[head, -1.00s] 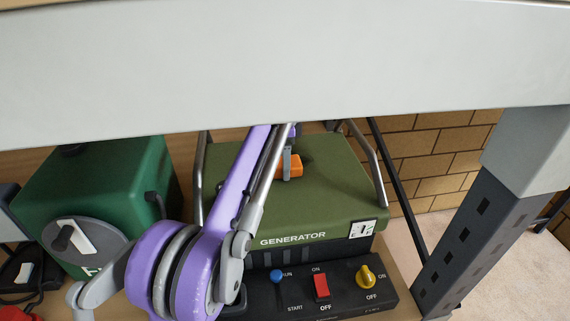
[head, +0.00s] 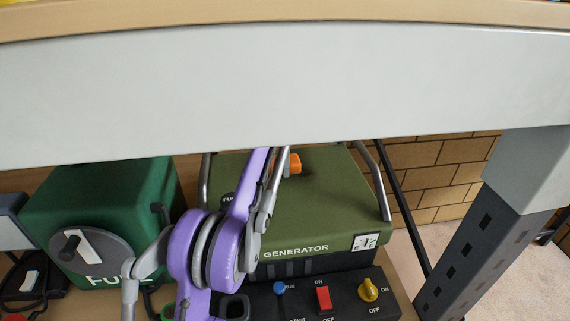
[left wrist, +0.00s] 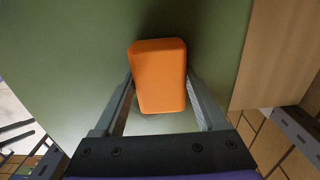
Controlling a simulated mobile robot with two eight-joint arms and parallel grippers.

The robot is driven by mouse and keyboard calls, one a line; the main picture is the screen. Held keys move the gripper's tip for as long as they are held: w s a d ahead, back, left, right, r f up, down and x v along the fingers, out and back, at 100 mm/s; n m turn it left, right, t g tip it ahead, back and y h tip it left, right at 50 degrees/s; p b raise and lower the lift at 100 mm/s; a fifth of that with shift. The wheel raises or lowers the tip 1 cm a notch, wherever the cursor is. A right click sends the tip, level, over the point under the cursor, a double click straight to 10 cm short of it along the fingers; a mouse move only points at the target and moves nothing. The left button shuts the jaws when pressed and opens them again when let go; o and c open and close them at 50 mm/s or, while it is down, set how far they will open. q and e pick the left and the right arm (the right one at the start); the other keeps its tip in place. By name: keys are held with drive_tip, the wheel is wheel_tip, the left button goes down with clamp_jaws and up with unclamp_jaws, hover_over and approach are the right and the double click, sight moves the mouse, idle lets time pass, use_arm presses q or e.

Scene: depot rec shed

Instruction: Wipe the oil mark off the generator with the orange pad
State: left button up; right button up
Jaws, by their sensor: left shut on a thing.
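The orange pad (head: 295,163) is a small rounded block. It shows larger in the left wrist view (left wrist: 158,75), where my left gripper (left wrist: 160,95) is shut on its sides. In the head view the left gripper (head: 285,165) is partly hidden behind my purple arm and under the beam. The pad is at the back part of the generator's green top (head: 325,205), at or just above the surface. I cannot make out the oil mark; a dark patch beyond the pad in the wrist view may be shadow. My right gripper is not in view.
A pale shelf beam (head: 280,90) crosses above the generator. A dark green fuel can (head: 110,200) stands to the left. Metal handle bars (head: 372,180) flank the generator top. A control panel with switches (head: 323,298) is in front, and a slotted post (head: 480,245) at right.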

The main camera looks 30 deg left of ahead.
use_arm(q)
drive_tip(key=shift+r, duration=3)
drive_tip(key=shift+s, duration=0.1)
